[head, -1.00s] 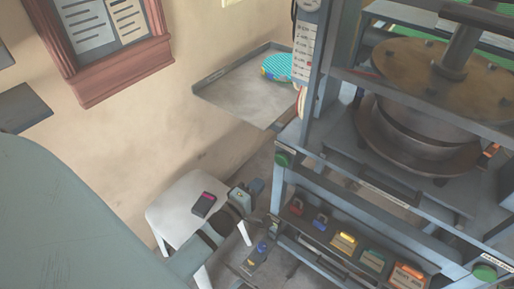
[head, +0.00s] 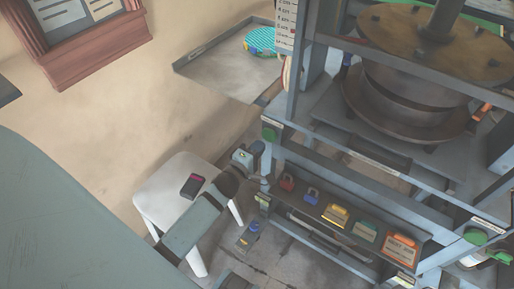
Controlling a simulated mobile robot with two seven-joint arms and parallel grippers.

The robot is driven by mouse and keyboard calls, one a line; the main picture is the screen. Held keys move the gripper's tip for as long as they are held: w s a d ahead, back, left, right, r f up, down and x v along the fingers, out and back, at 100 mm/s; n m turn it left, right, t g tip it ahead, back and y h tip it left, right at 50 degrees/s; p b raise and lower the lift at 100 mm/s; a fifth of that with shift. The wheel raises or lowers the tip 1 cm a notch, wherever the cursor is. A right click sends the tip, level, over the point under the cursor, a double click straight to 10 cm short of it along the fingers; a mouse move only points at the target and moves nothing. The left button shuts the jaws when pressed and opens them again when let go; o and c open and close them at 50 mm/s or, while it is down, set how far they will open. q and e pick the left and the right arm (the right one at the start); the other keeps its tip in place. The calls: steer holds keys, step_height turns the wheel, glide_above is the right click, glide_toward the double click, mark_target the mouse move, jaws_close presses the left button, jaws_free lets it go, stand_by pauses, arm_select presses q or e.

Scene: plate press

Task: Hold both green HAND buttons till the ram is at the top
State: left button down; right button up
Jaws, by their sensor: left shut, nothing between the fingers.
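The left green HAND button (head: 269,134) sits at the left end of the press's front rail. The right green HAND button (head: 475,236) is at the right end of the same rail. My left gripper (head: 257,149) is shut and empty, just below and left of the left button; I cannot tell whether it touches. The ram (head: 442,22) is a grey shaft above a brownish round plate (head: 400,32), over a dark round pot; its upper end is out of view.
A shelf below the rail holds several coloured padlocks and blocks, including a yellow one (head: 335,215) and an orange one (head: 400,248). A white stool (head: 165,205) with a dark device stands under my left arm. A wall tray (head: 225,75) holds a teal patterned item.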

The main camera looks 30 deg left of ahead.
arm_select(q)
steer(key=shift+w, duration=1.7)
arm_select(e)
steer(key=shift+r, duration=0.1)
arm_select(q)
steer(key=shift+s+p, duration=0.2)
steer(key=shift+p, duration=0.3)
arm_select(e)
steer(key=shift+r, duration=0.4)
steer(key=shift+c, duration=0.2)
jaws_close()
steer(key=n+t+h, duration=0.4)
steer(key=n+t, duration=0.2)
steer(key=n, duration=0.9)
glide_toward(475, 240)
steer(key=shift+w+f, duration=0.1)
steer(key=shift+w, duration=1.95)
